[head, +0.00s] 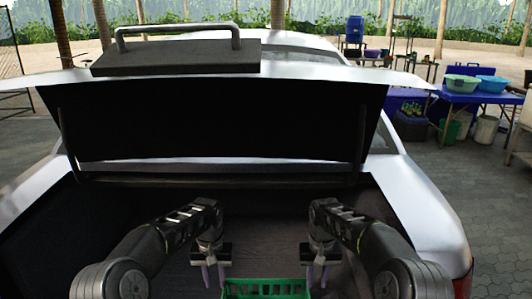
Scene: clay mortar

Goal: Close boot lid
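The boot lid (240,118) of a white car stands raised, its dark inner side facing me. A dark panel with a grey metal handle (178,31) sits on the lid's upper edge. The open boot (262,228) lies below the lid. My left gripper (213,278) and my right gripper (316,278) hang over the boot floor, well below the lid and apart from it.
A green crate (265,288) is in the boot at the bottom of the view, between my grippers. To the right, a blue table (470,98) carries basins, with buckets beneath it. Open paving (485,195) lies right of the car.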

